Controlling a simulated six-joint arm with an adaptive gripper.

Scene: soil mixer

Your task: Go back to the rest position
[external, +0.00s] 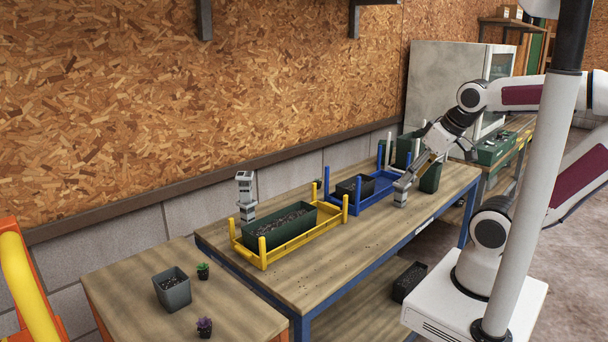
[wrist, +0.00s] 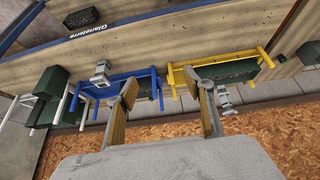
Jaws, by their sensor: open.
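My gripper (external: 413,172) is at the end of my arm above the back right of the workbench in the external view. In the wrist view my gripper (wrist: 163,90) has its two tan fingers spread wide, with nothing between them. A grey upright tool (external: 401,194) stands on the bench just beyond the fingertips in the external view. In the wrist view this tool (wrist: 101,73) lies left of the fingers, apart from them. A second grey tool (external: 245,196) stands behind the yellow rack (external: 264,258). I cannot tell my exact height above the bench.
The yellow rack holds a green planter (external: 280,227) with soil. A blue rack (external: 378,198) holds a dark planter, with green containers (external: 430,178) near it. A grey pot (external: 172,290) and two small plants stand on the left table. The bench's front is mostly clear.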

